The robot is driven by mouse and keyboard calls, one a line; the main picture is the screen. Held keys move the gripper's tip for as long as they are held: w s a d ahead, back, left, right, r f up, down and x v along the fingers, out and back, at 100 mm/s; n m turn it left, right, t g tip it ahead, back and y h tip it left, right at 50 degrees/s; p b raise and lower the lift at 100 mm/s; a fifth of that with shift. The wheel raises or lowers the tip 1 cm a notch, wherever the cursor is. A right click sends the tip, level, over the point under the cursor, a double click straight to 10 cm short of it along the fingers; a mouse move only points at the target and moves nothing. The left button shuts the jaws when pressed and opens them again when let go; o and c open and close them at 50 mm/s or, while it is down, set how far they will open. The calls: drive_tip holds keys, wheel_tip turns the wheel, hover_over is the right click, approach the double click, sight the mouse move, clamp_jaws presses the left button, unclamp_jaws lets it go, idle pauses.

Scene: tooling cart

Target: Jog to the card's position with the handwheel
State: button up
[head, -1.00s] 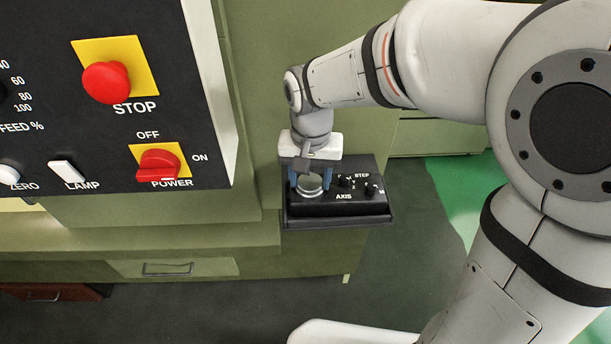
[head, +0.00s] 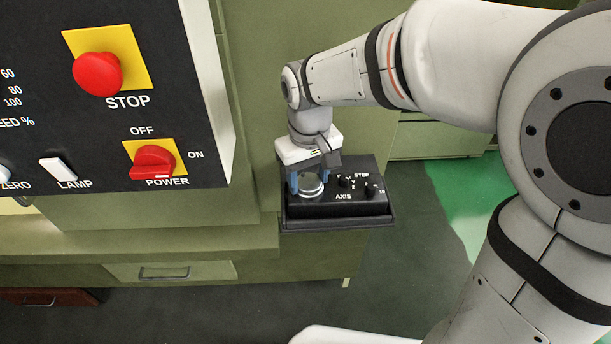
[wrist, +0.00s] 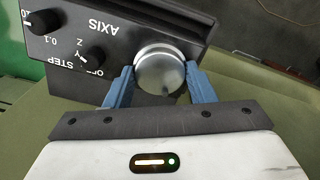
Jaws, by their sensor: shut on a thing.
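The handwheel (head: 311,187) is a round silver knob on the black pendant box (head: 340,211). It also shows large in the wrist view (wrist: 160,72). My gripper (head: 309,182), with blue fingers, points down over the box. Its two fingertips (wrist: 160,76) are shut on the handwheel from opposite sides. The AXIS knob (wrist: 95,55) and the STEP knob (wrist: 42,22) are black and sit beside the handwheel on the same box. The position card and any position readout are not in view.
A black control panel stands at the upper left, with a red STOP button (head: 97,74) on yellow and a red POWER switch (head: 153,162). The pendant box sits on a dark tray by the green cabinet (head: 170,232). Open floor lies to its right.

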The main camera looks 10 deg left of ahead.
sight(309, 181)
idle(0.3)
drive_tip(key=o, duration=1)
wheel_tip(309, 181, up, 8)
drive_tip(key=shift+f+b, duration=0.1)
drive_tip(key=shift+b, duration=0.3)
drive_tip(key=s+d+f+m+t, duration=0.1)
drive_tip(key=s+d+m, duration=0.1)
drive_tip(key=d, duration=0.5)
drive_tip(key=s+d+f+m+t, duration=0.1)
drive_tip(key=s+d+f+m, duration=0.1)
drive_tip(key=d, duration=0.6)
drive_tip(key=s+d+f+m+t, duration=0.1)
drive_tip(key=s+d+m, duration=0.2)
drive_tip(key=d, duration=0.4)
drive_tip(key=shift+s+d+f, duration=0.15)
drive_tip(key=shift+s+d, duration=0.1)
drive_tip(key=shift+s, duration=0.6)
